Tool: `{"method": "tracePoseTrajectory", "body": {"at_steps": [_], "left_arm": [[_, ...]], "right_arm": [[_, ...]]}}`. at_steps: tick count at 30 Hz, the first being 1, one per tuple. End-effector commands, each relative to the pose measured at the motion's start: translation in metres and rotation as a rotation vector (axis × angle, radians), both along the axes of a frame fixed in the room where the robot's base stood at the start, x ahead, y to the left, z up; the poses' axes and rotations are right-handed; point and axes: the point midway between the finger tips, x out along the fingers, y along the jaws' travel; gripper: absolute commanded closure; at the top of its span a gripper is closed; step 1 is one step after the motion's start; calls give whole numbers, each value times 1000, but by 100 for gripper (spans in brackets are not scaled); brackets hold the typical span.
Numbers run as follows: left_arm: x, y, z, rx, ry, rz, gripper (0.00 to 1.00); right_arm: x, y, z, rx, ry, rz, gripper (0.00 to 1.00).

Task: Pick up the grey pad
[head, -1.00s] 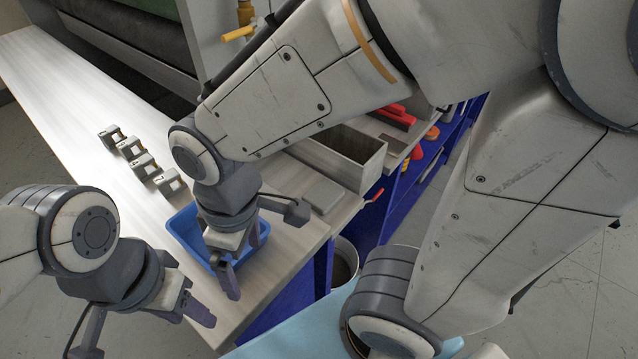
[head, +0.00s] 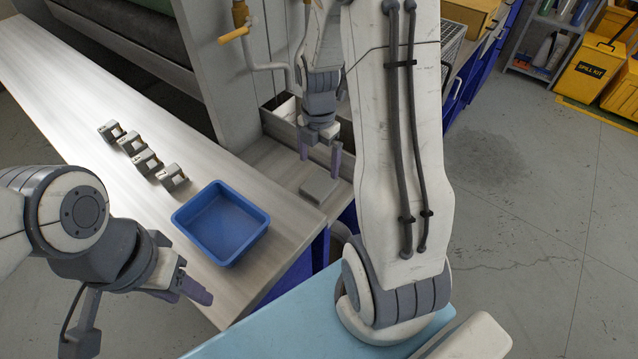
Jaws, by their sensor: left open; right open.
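The grey pad (head: 319,187) lies flat on the right part of the bench, in front of a grey open-topped box. My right gripper (head: 320,160) is open and empty just above and behind the pad, its fingers pointing down. The fingertips appear apart from the pad, though the exact height is hard to tell. My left gripper (head: 196,284) is open and empty at the bench's front edge, lower left.
An empty blue tray (head: 222,222) stands left of the pad. Several grey metal blocks (head: 145,160) sit in a row further left. The grey box (head: 283,122) is partly hidden behind my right arm. A yellow-handled lever (head: 236,34) stands at the back.

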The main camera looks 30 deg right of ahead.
Motion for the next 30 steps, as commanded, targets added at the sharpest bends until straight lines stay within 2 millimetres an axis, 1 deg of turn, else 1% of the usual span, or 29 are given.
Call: {"method": "tracePoseTrajectory", "body": {"at_steps": [1,3,8,15,18,21,26,27,29,30], "left_arm": [[0,0,0,0,0,0,50],[0,0,1,0,0,0,50],[0,0,2,0,0,0,50],[0,0,10,0,0,0,50],[0,0,10,0,0,0,50],[0,0,10,0,0,0,50],[0,0,10,0,0,0,50],[0,0,10,0,0,0,50],[0,0,10,0,0,0,50],[0,0,10,0,0,0,50]], "right_arm": [[-1,1,-8,2,5,0,0],[-1,1,-16,1,3,0,0],[-1,1,-26,1,1,-1,0],[-4,0,-61,2,4,-1,0],[-3,0,-70,1,1,-1,0],[-3,0,-74,0,0,-1,0],[-2,0,-74,0,-1,-1,0],[-2,0,-74,0,-1,-2,8],[-2,0,-74,0,-1,-2,31],[-2,0,-74,0,-1,-2,46]]}}
